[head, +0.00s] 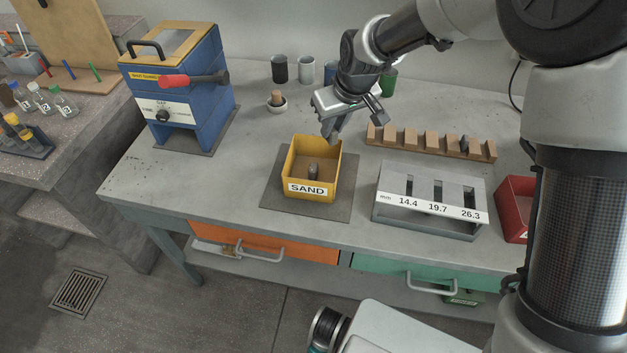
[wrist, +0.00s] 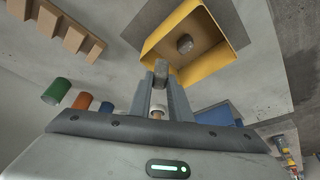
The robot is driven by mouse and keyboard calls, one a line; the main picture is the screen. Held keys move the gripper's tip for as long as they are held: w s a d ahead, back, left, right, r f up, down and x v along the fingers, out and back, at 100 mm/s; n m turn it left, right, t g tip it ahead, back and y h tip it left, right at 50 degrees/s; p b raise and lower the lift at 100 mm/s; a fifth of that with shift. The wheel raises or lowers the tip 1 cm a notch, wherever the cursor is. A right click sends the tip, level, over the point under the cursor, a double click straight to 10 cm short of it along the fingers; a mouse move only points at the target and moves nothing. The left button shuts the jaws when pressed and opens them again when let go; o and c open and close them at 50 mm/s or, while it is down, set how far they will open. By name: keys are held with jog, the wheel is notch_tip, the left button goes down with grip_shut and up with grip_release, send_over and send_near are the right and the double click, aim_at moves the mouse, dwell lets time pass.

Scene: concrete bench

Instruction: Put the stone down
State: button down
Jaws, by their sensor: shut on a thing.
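My gripper (head: 333,132) is above the back right part of the yellow box marked SAND (head: 318,190), pointing down. In the wrist view, its fingers (wrist: 161,82) are shut on a small grey stone (wrist: 161,68), which shows at the fingertips. In the head view the held stone is hard to tell from the fingers. Another dark grey stone (head: 313,170) stands inside the SAND box on its brown floor; it also shows in the wrist view (wrist: 185,43). The held stone appears clear of the box.
The box stands on a dark mat (head: 275,200). To its right are a grey slotted gauge (head: 425,187) marked 14.4, 19.7 and 26.3, and a red box (head: 513,205). A notched wooden rack (head: 430,143) lies behind, cups (head: 305,70) further back. A blue machine (head: 180,90) stands left.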

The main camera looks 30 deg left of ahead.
jog(key=s+a+n, duration=0.2)
jog(key=a, duration=0.4)
jog(key=b, duration=0.1)
send_over(306, 169)
jog(key=shift+g+y, duration=0.3)
notch_tip(306, 169, down, 11)
jog(key=shift+r, duration=0.15)
jog(key=shift+f+b, duration=0.25)
jog(key=shift+b, duration=0.15)
jog(key=c, duration=1.9)
grip_release()
jog(key=shift+r, duration=0.1)
